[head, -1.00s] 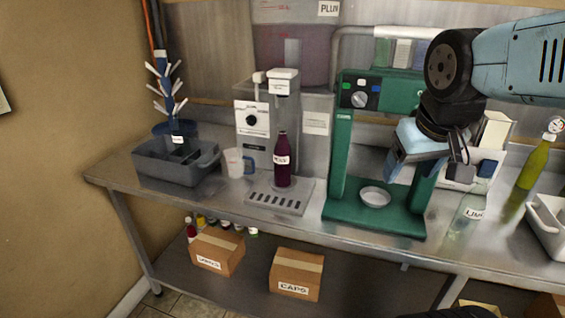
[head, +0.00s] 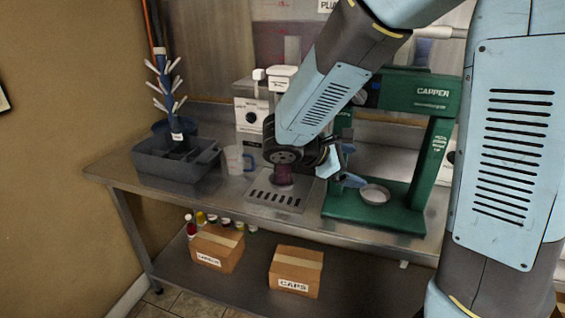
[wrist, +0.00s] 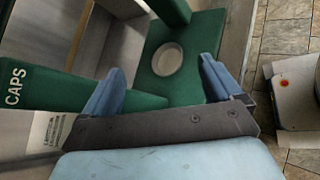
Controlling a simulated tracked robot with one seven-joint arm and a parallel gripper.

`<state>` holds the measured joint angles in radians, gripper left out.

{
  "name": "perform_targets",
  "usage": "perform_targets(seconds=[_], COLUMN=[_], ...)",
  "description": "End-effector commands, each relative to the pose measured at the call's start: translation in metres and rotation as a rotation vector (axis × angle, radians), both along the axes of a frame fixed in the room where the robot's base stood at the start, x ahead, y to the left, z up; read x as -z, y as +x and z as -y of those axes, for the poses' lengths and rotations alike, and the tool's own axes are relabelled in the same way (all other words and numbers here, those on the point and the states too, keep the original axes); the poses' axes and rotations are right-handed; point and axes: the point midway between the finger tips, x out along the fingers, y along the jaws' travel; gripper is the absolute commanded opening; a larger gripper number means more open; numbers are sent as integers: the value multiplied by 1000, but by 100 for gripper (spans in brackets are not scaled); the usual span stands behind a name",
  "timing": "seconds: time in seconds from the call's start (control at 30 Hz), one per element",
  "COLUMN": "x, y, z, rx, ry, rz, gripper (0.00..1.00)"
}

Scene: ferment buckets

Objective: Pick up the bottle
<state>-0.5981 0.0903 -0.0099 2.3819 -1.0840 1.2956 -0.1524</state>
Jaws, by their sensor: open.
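The dark red bottle (head: 283,177) stands on the slotted drip tray (head: 262,201) of the filler in the head view. My arm hides its upper part, and only the lower body shows. The bottle does not show in the wrist view.
The green capper (head: 436,150) stands close on the right, with a round dish (head: 375,194) on its base. A measuring jug (head: 236,160) and a dark grey bin (head: 175,160) stand to the left. Cardboard boxes (head: 296,270) sit on the lower shelf.

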Motion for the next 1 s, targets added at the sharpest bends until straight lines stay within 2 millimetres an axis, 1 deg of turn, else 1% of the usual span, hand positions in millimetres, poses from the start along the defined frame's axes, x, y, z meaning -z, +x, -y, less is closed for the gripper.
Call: perform_targets(seconds=[0.03,0.1,0.17,0.27,0.3,0.37,0.4,0.5,0.6,0.7,0.8,0.87,1.0], x=[8,15,22,35,41,50,56,71,83,92,96,97,97], y=[9,21,31,45,49,55,57,61,62,61,62,66,83], z=[-15,-33,-51,-84,-98,-120,-134,-167,-193,-210,-218,-218,-209], rx=[-64,-152,-228,-357,-410,-488,-536,-646,-730,-786,-812,-820,-820], ry=[-65,-152,-225,-347,-395,-464,-506,-600,-670,-715,-736,-742,-741], rz=[-22,-40,-52,-66,-71,-73,-74,-70,-63,-56,-52,-50,-50], gripper=[92,92,92,92,92,92,92,92,92,92,92,92,92])
